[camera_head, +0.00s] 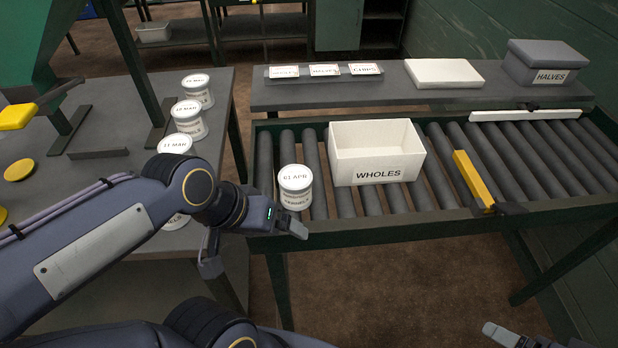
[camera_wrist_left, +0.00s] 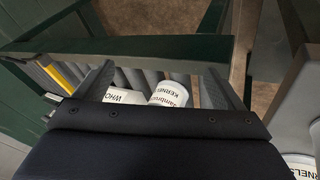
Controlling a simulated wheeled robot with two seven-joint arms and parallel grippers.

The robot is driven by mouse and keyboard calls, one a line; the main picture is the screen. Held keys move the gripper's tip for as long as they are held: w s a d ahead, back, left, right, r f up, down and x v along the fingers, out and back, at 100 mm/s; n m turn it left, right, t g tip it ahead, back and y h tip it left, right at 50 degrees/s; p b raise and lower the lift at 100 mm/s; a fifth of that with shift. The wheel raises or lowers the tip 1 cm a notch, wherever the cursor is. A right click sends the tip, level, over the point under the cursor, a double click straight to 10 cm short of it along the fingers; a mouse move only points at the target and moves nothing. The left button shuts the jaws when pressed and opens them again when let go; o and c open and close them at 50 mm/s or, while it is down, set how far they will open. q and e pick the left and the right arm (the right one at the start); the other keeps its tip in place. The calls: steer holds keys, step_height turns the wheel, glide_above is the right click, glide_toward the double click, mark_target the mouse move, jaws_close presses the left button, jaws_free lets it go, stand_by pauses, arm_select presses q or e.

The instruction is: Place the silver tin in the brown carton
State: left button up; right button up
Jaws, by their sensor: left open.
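A white tin (camera_head: 295,186) with a "01 APR" lid stands upright on the roller conveyor. Right of it is an open cream carton (camera_head: 377,162) marked "WHOLES". I see no clearly silver tin or brown carton. My left gripper (camera_head: 287,224) is open at the conveyor's front edge, just in front of the tin. In the left wrist view the tin (camera_wrist_left: 169,95) appears between the open fingers (camera_wrist_left: 160,75), with part of the carton (camera_wrist_left: 122,96) beside it. Nothing is visibly held. My right gripper (camera_head: 505,337) only partly shows at the bottom right, its opening unclear.
Several similar tins (camera_head: 188,118) stand on the left table (camera_head: 110,90). A yellow bar (camera_head: 472,180) crosses the rollers right of the carton. A grey "HALVES" box (camera_head: 545,64) and a pale slab (camera_head: 443,72) sit on the back shelf. The conveyor has a raised green front rail (camera_head: 420,228).

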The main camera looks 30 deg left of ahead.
arm_select(q)
steer(key=w+a+r+n+g+y+p, duration=0.2)
steer(key=w+r+n+p, duration=0.15)
steer(key=w, duration=0.35)
steer(key=n+g+y+p, duration=0.2)
steer(key=p, duration=0.3)
glide_above(296, 177)
steer(key=shift+s+f, duration=0.35)
steer(key=shift+f, duration=0.05)
steer(key=shift+w+f, duration=0.2)
steer(key=f, duration=0.7)
steer(key=shift+w+a+f+b, duration=0.15)
steer(key=shift+w+f+b, duration=0.1)
steer(key=shift+f+b, duration=0.1)
steer(key=shift+c, duration=0.4)
steer(key=c, duration=1.1)
steer(key=shift+r, duration=0.1)
